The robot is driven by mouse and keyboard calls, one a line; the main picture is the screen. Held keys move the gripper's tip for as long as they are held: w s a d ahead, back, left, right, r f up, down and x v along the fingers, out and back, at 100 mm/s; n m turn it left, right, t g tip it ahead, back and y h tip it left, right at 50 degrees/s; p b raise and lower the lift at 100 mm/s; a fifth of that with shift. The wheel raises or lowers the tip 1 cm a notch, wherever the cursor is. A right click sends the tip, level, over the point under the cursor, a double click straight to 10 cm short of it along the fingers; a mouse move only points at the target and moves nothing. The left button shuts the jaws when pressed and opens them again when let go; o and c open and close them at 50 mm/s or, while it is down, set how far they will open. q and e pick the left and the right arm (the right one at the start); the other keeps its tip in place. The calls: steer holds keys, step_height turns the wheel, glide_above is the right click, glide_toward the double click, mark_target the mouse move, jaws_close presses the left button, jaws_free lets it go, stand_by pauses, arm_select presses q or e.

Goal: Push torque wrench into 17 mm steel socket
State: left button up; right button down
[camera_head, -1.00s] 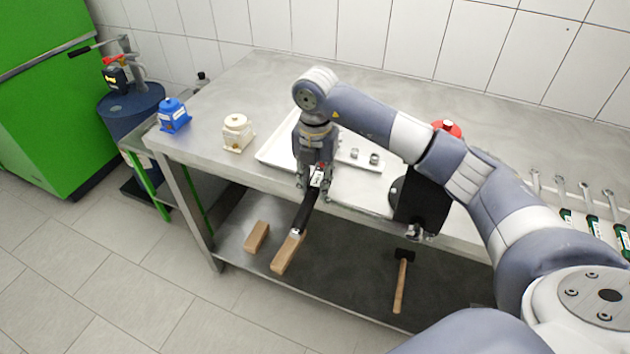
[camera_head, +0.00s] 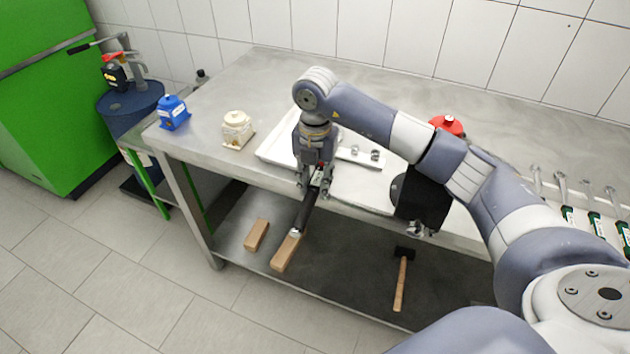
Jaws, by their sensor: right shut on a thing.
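My right gripper (camera_head: 315,190) is shut on the torque wrench (camera_head: 303,215), near its upper end. The wrench's black handle slants down past the front edge of the table. The wrench head is hidden behind my gripper, at the white tray (camera_head: 276,155). Small steel sockets (camera_head: 375,154) stand on the tray to the right of my gripper. I cannot tell which one is 17 mm, nor whether a socket is under the wrench head. My left gripper is not in view.
A black and red device (camera_head: 425,203) stands right of the tray. Wooden blocks (camera_head: 257,234) and a hammer (camera_head: 401,280) lie on the lower shelf.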

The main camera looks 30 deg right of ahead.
steer(key=shift+s+f, duration=0.15)
steer(key=shift+f, duration=0.2)
stand_by(0.9)
steer(key=shift+r, duration=0.15)
stand_by(0.7)
